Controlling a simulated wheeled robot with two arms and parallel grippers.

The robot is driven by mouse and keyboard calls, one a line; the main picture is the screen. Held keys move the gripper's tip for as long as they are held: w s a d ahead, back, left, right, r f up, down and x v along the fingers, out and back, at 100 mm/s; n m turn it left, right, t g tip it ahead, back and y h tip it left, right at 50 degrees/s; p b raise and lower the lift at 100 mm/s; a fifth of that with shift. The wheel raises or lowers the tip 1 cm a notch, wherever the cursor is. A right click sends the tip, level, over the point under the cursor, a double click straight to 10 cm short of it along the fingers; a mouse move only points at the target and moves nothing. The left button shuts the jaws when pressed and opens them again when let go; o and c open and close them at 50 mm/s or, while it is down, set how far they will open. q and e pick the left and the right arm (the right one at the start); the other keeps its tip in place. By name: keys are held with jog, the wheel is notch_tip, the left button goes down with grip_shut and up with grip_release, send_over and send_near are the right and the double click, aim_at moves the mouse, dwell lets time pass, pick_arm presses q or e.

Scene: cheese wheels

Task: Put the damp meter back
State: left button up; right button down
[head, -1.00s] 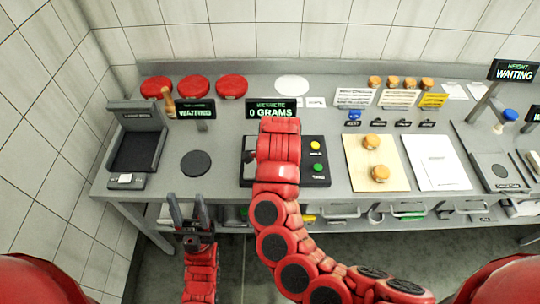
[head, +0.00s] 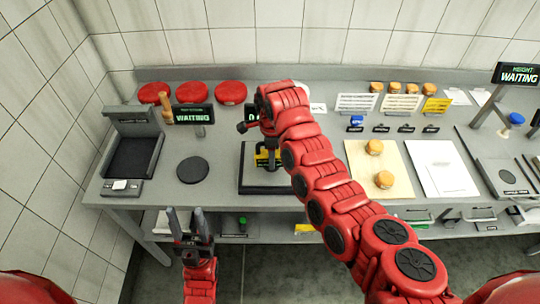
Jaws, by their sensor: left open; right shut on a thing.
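My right gripper (head: 266,150) is over the black scale (head: 262,190), pointing down. It is shut on a yellow and black thing, seemingly the damp meter (head: 268,159). The arm hides much of it, so I cannot tell whether it touches the scale. My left gripper (head: 187,217) is open and empty in front of the counter's front edge.
A dark tray-like station (head: 132,156) stands at the left, with a dark round pad (head: 193,170) beside it. Red wheels (head: 231,92) and a WAITING sign (head: 193,117) are behind. A wooden board (head: 378,160) with two orange-yellow wheels and white sheets (head: 441,166) lie right.

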jog(key=shift+w+r, duration=0.15)
jog(key=shift+w, duration=0.4)
jog(key=shift+w+f+b, duration=0.25)
jog(key=shift+f+b, duration=0.3)
jog(key=shift+b, duration=0.45)
jog(key=shift+w+r+b, duration=0.1)
jog(key=shift+w+b, duration=0.3)
jog(key=shift+b, duration=0.1)
jog(key=b, duration=0.1)
jog(key=w+b, duration=0.1)
jog(key=b, duration=0.1)
jog(key=shift+a, duration=0.25)
jog(key=shift+p, duration=0.5)
notch_tip(320, 180, down, 2)
jog(key=shift+w+f, duration=0.1)
jog(key=shift+f, duration=0.4)
